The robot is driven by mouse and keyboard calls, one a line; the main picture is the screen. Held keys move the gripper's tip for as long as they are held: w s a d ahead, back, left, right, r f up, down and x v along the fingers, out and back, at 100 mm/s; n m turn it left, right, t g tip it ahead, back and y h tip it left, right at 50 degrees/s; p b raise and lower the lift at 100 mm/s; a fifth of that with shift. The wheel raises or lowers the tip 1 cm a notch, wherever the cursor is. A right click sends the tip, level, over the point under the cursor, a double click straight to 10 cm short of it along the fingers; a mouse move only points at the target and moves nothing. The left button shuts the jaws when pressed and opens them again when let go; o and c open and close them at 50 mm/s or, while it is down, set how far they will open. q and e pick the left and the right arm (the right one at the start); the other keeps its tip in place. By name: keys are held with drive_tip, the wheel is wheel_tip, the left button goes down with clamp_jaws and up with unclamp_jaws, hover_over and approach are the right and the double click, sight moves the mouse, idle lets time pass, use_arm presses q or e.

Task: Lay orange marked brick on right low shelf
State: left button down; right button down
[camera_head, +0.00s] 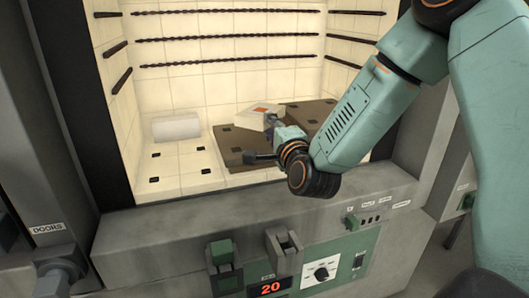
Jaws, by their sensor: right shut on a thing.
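The orange marked brick (252,121) is a pale block with an orange patch on top. It is over the right low shelf (240,144), a flat brown slab with dark square spots on the right of the chamber floor. My right gripper (266,140) reaches in from the right and is shut on the brick, hiding its near right side. I cannot tell whether the brick touches the shelf. My left gripper is not in view.
A white cylinder (176,127) lies at the back left of the tiled floor (175,170). Dark rods (220,36) run along the walls. The chamber's front ledge (200,218) and a control panel (335,265) are below. The shelf's front left is clear.

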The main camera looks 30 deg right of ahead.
wheel_tip(320, 180, down, 8)
drive_tip(key=shift+s+b, duration=0.3)
drive_tip(key=shift+s, duration=0.05)
drive_tip(key=c, duration=1.4)
unclamp_jaws()
drive_tip(key=shift+w+f, duration=0.15)
drive_tip(key=shift+w, duration=0.1)
drive_tip(key=o, duration=0.3)
drive_tip(key=shift+s, duration=0.1)
drive_tip(key=shift+o, duration=0.2)
drive_tip(key=shift+s, duration=0.2)
